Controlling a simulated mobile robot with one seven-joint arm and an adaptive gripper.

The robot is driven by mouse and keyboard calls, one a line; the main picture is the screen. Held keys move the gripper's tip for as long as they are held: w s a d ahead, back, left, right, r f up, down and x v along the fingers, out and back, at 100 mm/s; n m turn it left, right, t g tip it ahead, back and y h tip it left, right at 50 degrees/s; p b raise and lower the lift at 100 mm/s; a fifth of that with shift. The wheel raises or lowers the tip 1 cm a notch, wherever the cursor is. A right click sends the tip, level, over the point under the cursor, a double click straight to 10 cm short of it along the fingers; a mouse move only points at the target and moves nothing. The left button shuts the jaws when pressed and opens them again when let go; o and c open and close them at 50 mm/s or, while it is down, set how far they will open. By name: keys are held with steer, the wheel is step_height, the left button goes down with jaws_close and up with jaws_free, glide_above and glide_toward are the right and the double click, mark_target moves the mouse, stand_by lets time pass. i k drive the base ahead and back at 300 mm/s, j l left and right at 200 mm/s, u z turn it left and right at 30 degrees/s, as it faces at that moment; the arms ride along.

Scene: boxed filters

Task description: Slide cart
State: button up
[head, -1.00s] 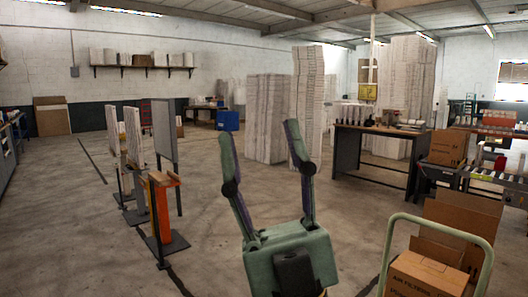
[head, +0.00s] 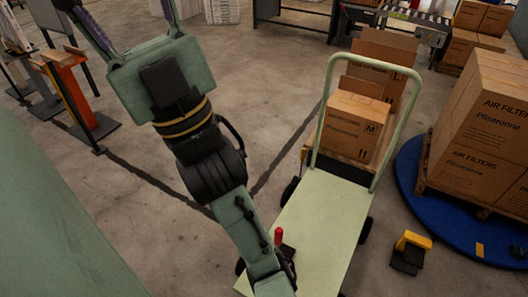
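The cart (head: 320,222) is a pale green flatbed trolley with dark wheels and an upright looped handle (head: 373,61) at its far end. It stands on the floor right of my arm. My arm crosses in front of its near left part, hiding some of the bed. My gripper (head: 127,14) is up at the top left, well away from the handle and touching nothing visible. Its two fingers spread apart, with the tips cut off by the picture's top edge.
Cardboard boxes (head: 353,122) stand just beyond the handle. Large filter boxes (head: 484,125) sit on a pallet on a blue round platform (head: 407,170) at right. A yellow-and-black floor device (head: 409,252) is near it. An orange stand (head: 78,95) is at left. Open floor lies between.

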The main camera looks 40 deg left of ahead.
mark_target(323, 219)
steer(key=k+j+u, duration=0.15)
steer(key=j, duration=0.7)
steer(key=j+u, duration=0.15)
steer(key=j, duration=0.7)
